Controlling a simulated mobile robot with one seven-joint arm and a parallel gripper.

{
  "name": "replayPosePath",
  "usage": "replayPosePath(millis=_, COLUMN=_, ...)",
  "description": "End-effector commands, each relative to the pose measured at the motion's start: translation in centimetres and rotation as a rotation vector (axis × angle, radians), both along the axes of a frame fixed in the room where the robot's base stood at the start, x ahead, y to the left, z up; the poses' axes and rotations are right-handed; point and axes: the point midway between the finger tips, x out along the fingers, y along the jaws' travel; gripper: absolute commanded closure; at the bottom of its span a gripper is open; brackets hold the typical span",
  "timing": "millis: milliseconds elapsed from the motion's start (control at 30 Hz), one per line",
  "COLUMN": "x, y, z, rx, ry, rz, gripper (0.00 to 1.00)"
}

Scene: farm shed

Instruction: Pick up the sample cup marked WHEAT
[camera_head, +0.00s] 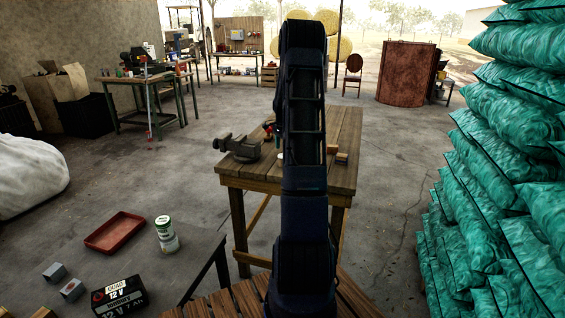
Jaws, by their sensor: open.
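I cannot make out a cup with a readable WHEAT mark. A small pale thing (280,158) shows at the left edge of my arm, over the wooden workbench (250,172); most of it is hidden and I cannot tell what it is. A white and green can (166,234) stands upright on the dark table (185,272) at the front left; its label is too small to read. My own arm rises through the middle of the picture and covers part of the workbench. My gripper is not visible.
A vise (238,147) sits on the workbench's left edge, and a small wooden block (341,158) on its right. The dark table holds a red tray (115,232) and a 12 V battery (119,297). Stacked green sacks (500,200) fill the right side. Concrete floor lies open between.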

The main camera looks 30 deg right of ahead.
Motion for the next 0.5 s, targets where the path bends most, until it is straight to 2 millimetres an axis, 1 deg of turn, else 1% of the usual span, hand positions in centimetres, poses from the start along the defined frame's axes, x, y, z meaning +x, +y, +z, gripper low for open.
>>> replayPosePath(millis=267, x=-0.1, y=0.0, z=-1.9, rx=0.001, ry=0.001, rz=0.000, gripper=0.33)
replayPosePath(millis=500, x=-0.2, y=-0.1, z=-5.1, rx=0.001, ry=-0.001, rz=0.000, gripper=0.33)
